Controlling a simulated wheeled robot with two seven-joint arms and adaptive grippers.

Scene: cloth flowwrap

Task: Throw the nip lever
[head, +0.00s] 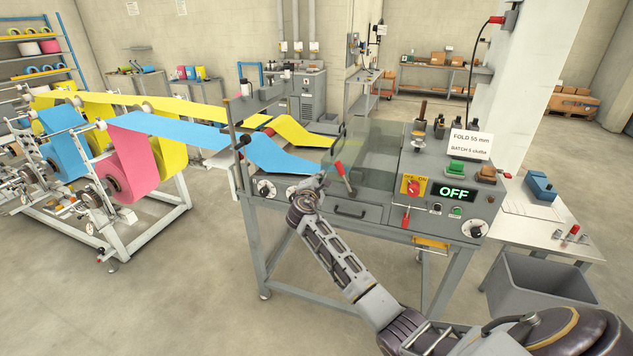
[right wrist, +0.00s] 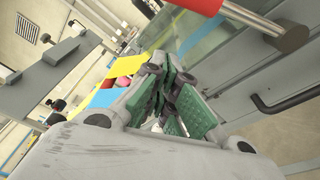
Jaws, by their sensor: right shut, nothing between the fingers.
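A red-handled lever (head: 341,172), which looks like the nip lever, leans up and left at the front of the grey machine (head: 372,212). In the right wrist view a red bar with a grey end (right wrist: 240,18) crosses the top, close by and apart from the fingers. My right gripper (head: 304,193) is just left of and below the lever, in front of the machine's left end. Its green-padded fingers (right wrist: 168,85) are shut and empty. A second red handle (head: 405,216) hangs on the panel further right. My left gripper is out of view.
A clear guard (head: 360,150) stands behind the lever, and a drawer handle (head: 350,213) juts out below it. Blue (head: 275,152) and yellow (head: 300,133) webs run in from the left. The panel display (head: 453,193) reads OFF. A grey bin (head: 535,285) stands right.

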